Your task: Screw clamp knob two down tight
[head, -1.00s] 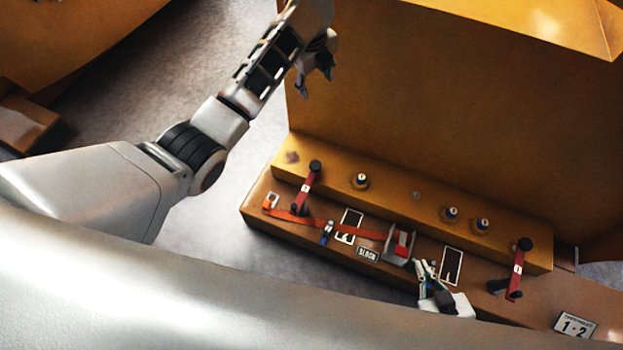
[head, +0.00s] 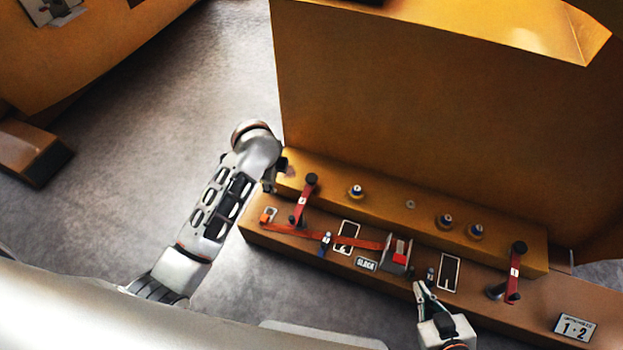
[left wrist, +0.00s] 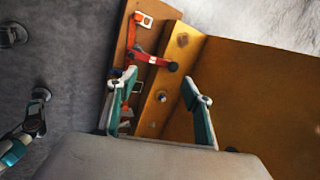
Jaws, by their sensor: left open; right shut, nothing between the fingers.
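I cannot tell for certain which part is clamp knob two. My right gripper (head: 421,289) is shut and empty, just in front of the dark piece. My left gripper (left wrist: 162,84) is open and empty, above the ledge's left end; in the head view its fingers are mostly hidden by its wrist.
An orange strap (head: 350,236) runs along the ledge to a red-and-grey buckle (head: 397,254). Blue-and-white capped studs, such as the left stud (head: 356,192), stand on the step. A "1 - 2" plate (head: 575,327) lies at right. The tall yellow casting wall (head: 420,110) rises behind. Grey floor (head: 180,120) is open at left.

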